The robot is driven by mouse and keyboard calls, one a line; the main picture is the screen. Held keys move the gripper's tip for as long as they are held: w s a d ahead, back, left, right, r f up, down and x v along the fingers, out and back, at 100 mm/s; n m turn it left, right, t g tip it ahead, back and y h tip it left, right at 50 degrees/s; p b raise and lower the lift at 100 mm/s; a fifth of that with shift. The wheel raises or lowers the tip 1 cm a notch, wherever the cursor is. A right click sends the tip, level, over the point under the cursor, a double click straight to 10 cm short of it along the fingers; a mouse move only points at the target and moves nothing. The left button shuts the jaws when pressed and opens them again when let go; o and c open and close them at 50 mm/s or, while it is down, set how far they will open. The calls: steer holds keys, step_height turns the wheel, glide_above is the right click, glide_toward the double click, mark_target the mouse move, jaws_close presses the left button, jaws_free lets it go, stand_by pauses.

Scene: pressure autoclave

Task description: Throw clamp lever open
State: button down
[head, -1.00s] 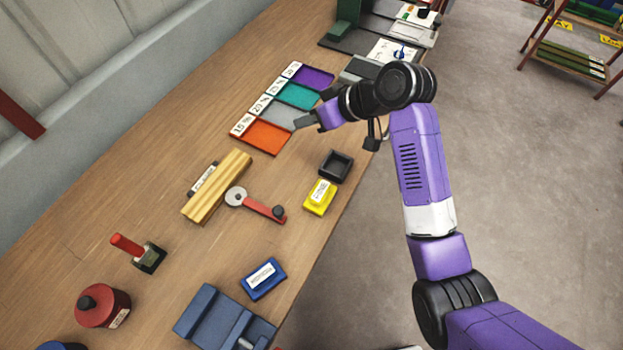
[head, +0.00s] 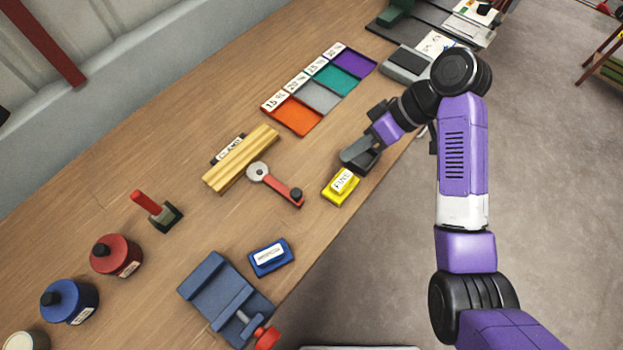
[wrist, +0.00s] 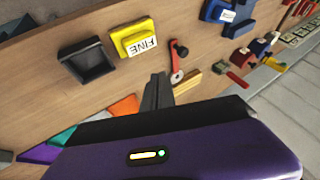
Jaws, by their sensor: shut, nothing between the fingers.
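The clamp lever (head: 280,185) is a red arm with a grey round pivot at one end and a black knob at the other. It lies beside a ribbed wooden block (head: 241,160), pointing towards the table's front edge. A small label (head: 229,148), too small to read surely, sits behind the block. My gripper (head: 358,155) is shut and empty, right of the lever and apart from it, just beyond the yellow block. In the wrist view the lever (wrist: 176,64) shows past my fingertips (wrist: 157,84), partly covered near its pivot.
A yellow block (head: 341,186) marked FINE lies between my gripper and the lever's knob. A black open tray (wrist: 87,60) is close by. Coloured trays (head: 293,117) lie behind.

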steer(key=b+x, duration=0.5)
steer(key=x, duration=0.4)
steer(key=shift+s+a+f, duration=0.1)
steer(key=shift+a+f, duration=0.1)
steer(key=shift+f, duration=0.1)
steer(key=shift+s+a+r+p, duration=0.1)
steer(key=shift+s+a+p, duration=0.55)
steer(key=shift+s+a, duration=0.75)
steer(key=shift+f, duration=0.2)
steer(key=shift+a, duration=0.15)
